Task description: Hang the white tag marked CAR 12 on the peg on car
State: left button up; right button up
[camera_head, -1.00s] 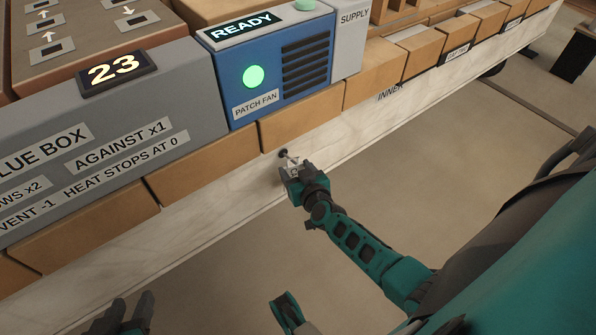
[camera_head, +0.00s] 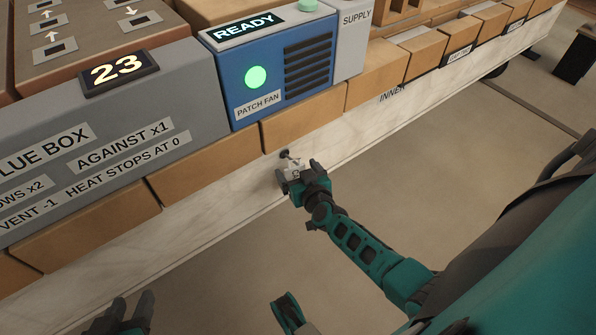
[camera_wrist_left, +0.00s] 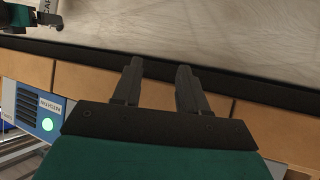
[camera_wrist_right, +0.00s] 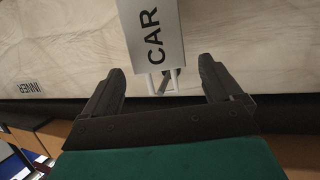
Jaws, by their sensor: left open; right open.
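The white tag (camera_wrist_right: 152,38) marked CAR is between and beyond my right gripper's fingers in the right wrist view, apart from both. Its number is out of frame. A wire loop at its end lies by a small metal peg, and I cannot tell how fully it sits on it. In the head view the tag (camera_head: 294,171) is against the pale car side (camera_head: 240,178), just below the dark peg (camera_head: 285,154). My right gripper (camera_head: 297,180) is open around the tag. My left gripper (camera_wrist_left: 160,78) is open and empty; in the head view it (camera_head: 132,308) is low at left.
Brown bricks (camera_head: 205,161) line the car's edge. Above them stand a grey box (camera_head: 95,135) showing 23 and a blue patch fan unit (camera_head: 270,75) reading READY. The floor (camera_head: 430,180) right of the car is clear.

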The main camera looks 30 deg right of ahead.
pick_arm(q)
jog(key=shift+s+a+r+y+p, duration=0.2)
jog(key=shift+a+r+p, duration=0.35)
jog(key=shift+p, duration=0.8)
jog(key=shift+s+a+r+y+p, duration=0.1)
jog(key=shift+s+a+r+p, duration=0.1)
jog(key=shift+r+p, duration=0.85)
pick_arm(e)
jog(key=v, duration=1.3)
jog(key=shift+p, duration=0.3)
pick_arm(q)
jog(key=shift+f, duration=0.35)
pick_arm(e)
jog(key=s+a+r+n+g+y, duration=0.2)
jog(key=s+a+r+y, duration=0.1)
jog(key=a+r, duration=0.25)
jog(key=s+a+r+n+g+y, duration=0.1)
jog(key=s+a+r+n+y, duration=0.2)
jog(key=a, duration=0.4)
pick_arm(q)
jog(key=s+a+r+y+p, duration=0.1)
jog(key=a+r+p, duration=0.2)
jog(key=r+p, duration=0.8)
jog(key=p, duration=0.4)
jog(key=shift+s, duration=0.15)
pick_arm(e)
jog(key=d+r+h, duration=0.1)
jog(key=d+r, duration=0.2)
jog(key=r, duration=0.9)
jog(key=shift+s, duration=0.45)
